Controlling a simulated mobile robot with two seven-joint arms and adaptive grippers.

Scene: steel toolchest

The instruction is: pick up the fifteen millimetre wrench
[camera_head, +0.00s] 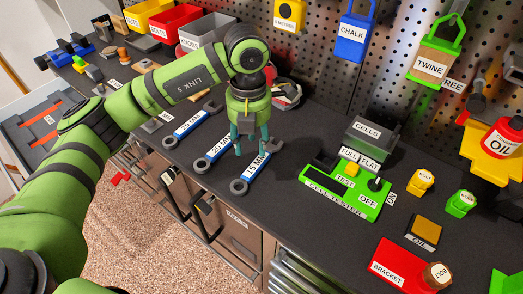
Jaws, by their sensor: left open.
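The fifteen millimetre wrench (240,187) lies on the dark worktop with a blue, white-labelled handle reading "15 MM". Its ring end points to the front edge and its open jaw to the back. My left gripper (252,149) points down over the handle, open, with its teal fingertips around the upper part of the handle. I cannot tell whether they touch it. A second blue-labelled wrench (200,165) lies just left of it, and a third (170,142) lies further left. My right gripper is not in view.
A green cell tester (318,186) stands to the right, with a grey cells box (371,140) behind it. A red bracket tray (395,262) is at the lower right. A perforated panel (320,60) rises behind. The worktop between wrench and tester is clear.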

